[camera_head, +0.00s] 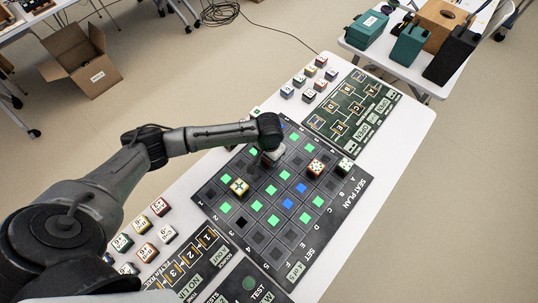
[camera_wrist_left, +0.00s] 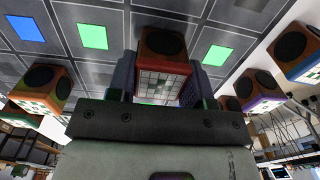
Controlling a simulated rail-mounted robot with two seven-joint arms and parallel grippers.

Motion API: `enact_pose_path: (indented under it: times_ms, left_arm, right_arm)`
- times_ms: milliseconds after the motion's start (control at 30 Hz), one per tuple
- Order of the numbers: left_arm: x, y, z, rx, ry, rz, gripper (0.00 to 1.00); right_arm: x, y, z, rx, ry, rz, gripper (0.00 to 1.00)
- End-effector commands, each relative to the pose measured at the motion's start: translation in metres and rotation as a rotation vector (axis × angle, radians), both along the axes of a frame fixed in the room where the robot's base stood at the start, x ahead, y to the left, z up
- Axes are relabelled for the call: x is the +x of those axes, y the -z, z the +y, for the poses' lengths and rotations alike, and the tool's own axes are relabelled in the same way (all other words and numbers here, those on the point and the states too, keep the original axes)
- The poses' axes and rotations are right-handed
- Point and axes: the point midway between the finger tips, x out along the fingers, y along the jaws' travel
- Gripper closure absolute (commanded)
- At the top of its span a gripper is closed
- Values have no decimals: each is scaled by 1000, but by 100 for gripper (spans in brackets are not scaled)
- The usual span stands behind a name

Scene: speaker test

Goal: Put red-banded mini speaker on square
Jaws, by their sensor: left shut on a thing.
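My left gripper (camera_wrist_left: 160,85) is shut on a small cube-shaped speaker (camera_wrist_left: 162,42) with a reddish body, a dark round top and a pale gridded face. In the head view my left arm reaches over the seat-plan board (camera_head: 226,207), and the gripper (camera_head: 273,156) is mostly hidden under the wrist. The board has a grid of dark squares, several lit green (camera_head: 256,206) and some blue (camera_head: 288,204). The wrist view also shows a green square (camera_wrist_left: 93,36) and a blue square (camera_wrist_left: 26,28). Whether the held speaker touches the board is not clear. My right gripper is not in view.
More speakers stand at the table's far end (camera_head: 309,95) and near left (camera_head: 158,207). Several board squares are free.

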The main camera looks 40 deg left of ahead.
Motion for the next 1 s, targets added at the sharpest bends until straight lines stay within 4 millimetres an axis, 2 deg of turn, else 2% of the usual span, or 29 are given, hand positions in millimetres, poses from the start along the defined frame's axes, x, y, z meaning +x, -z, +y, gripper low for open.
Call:
enact_pose_path:
  times_ms: [33, 67, 300, 633, 767, 1000]
  left_arm:
    - [0, 1, 0, 0, -1, 1, 79]
    - [0, 2, 0, 0, -1, 1, 53]
    - [0, 2, 0, 0, 0, 0, 30]
    - [0, -1, 0, 0, 1, -1, 28]
    - [0, -20, 0, 0, 1, -1, 28]
    - [1, -65, 0, -1, 0, -2, 28]
  right_arm:
    - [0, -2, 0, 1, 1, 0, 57]
    - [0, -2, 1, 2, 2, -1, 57]
    - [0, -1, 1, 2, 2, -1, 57]
    - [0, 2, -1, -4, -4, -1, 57]
    - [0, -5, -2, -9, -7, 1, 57]
    - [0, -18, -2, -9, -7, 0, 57]
